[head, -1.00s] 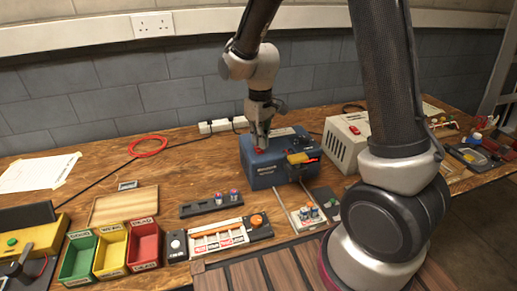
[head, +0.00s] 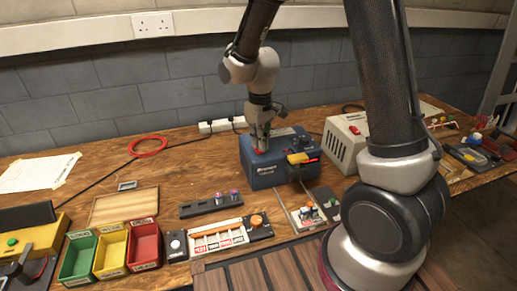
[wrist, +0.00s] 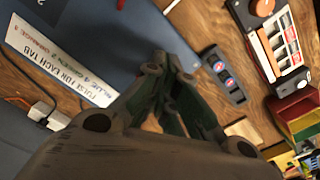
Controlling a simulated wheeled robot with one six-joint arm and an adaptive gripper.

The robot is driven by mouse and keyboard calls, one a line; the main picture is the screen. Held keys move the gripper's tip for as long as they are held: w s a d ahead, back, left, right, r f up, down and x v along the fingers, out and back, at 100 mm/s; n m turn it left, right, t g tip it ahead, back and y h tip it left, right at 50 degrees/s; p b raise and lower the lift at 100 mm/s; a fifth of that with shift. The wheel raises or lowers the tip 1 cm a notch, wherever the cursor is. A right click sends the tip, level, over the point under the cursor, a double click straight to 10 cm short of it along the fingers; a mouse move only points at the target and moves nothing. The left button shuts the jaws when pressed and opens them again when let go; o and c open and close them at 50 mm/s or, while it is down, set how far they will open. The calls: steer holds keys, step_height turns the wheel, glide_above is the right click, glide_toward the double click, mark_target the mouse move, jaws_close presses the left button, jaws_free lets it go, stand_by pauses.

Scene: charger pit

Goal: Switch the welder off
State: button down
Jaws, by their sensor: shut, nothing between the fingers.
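A blue box-shaped machine (head: 272,176), which I take to be the welder, stands on the bench with pale lettering on its front. A red switch (head: 257,152) shows on its top at the left. My gripper (head: 262,149) points down over the box top, shut and empty, right by the red switch. I cannot tell whether they touch or which way the switch is set. In the wrist view the shut fingers (wrist: 165,65) hang over the blue top (wrist: 75,30); a small red part (wrist: 121,4) shows at the upper edge.
A cream box (head: 346,143) with a red switch stands to the right. In front lie a dark holder (head: 211,205), a white-and-orange fixture (head: 217,237) and a small plate (head: 302,208). Green, yellow and red bins (head: 143,246) stand at front left. A white power strip (head: 222,125) lies behind.

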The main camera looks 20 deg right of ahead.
steer(key=shift+f, duration=0.65)
stand_by(0.3)
steer(key=shift+r, duration=3.5)
steer(key=s+d+r+m+t, duration=0.2)
steer(key=s+d+r, duration=0.5)
steer(key=s, duration=0.4)
steer(key=s+d+r+m+t, duration=0.2)
steer(key=s+d+r+m, duration=0.2)
steer(key=s+d+r, duration=0.4)
steer(key=s, duration=0.3)
steer(key=shift+a, duration=0.1)
